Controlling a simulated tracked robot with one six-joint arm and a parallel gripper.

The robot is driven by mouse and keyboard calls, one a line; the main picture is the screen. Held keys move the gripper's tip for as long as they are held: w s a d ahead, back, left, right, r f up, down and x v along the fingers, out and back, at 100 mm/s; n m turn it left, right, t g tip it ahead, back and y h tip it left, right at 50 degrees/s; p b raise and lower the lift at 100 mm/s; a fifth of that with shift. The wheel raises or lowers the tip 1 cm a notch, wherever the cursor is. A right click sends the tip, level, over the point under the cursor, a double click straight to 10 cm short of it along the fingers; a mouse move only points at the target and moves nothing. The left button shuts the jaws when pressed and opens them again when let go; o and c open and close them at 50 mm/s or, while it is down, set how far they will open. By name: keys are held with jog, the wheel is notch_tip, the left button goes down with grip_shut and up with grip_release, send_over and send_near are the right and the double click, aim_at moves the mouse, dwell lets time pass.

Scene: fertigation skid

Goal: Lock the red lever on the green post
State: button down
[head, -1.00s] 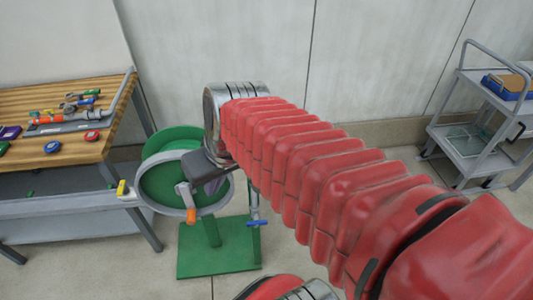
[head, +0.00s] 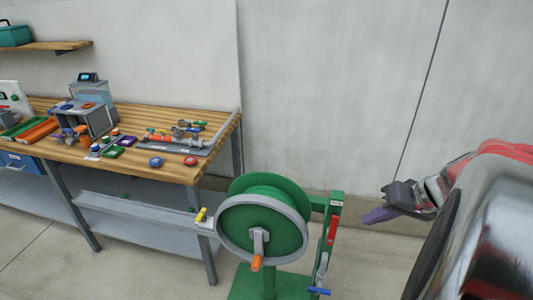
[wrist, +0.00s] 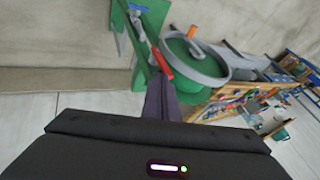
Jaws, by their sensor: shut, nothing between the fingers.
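The red lever (head: 332,230) sits on the upper part of the green post (head: 323,252), right of the hose reel, and lies roughly along the post. In the wrist view the red lever (wrist: 161,63) shows just beyond my fingertips, against the green post (wrist: 138,50). My gripper (head: 378,215) is right of the post in the head view, apart from it. Its dark purple fingers (wrist: 163,90) are shut and empty, and in the wrist view they point toward the lever. Whether the lever is locked cannot be told.
A green reel (head: 262,222) with a grey rim and orange handle stands left of the post. A blue-handled valve (head: 319,291) is low on the post. A wooden workbench (head: 170,168) with several tools and pucks is at left. The wall behind is bare.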

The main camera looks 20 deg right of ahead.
aim_at(332, 227)
jog(key=shift+m+t, duration=0.3)
jog(key=d, duration=0.1)
jog(key=s+d, duration=0.1)
jog(key=d, duration=0.2)
jog(key=shift+s+d+f, duration=0.15)
jog(key=shift+s+f, duration=0.1)
jog(key=shift+s, duration=0.05)
jog(key=w+a+f, duration=0.5)
jog(key=w+f, duration=0.3)
jog(key=shift+a, duration=0.1)
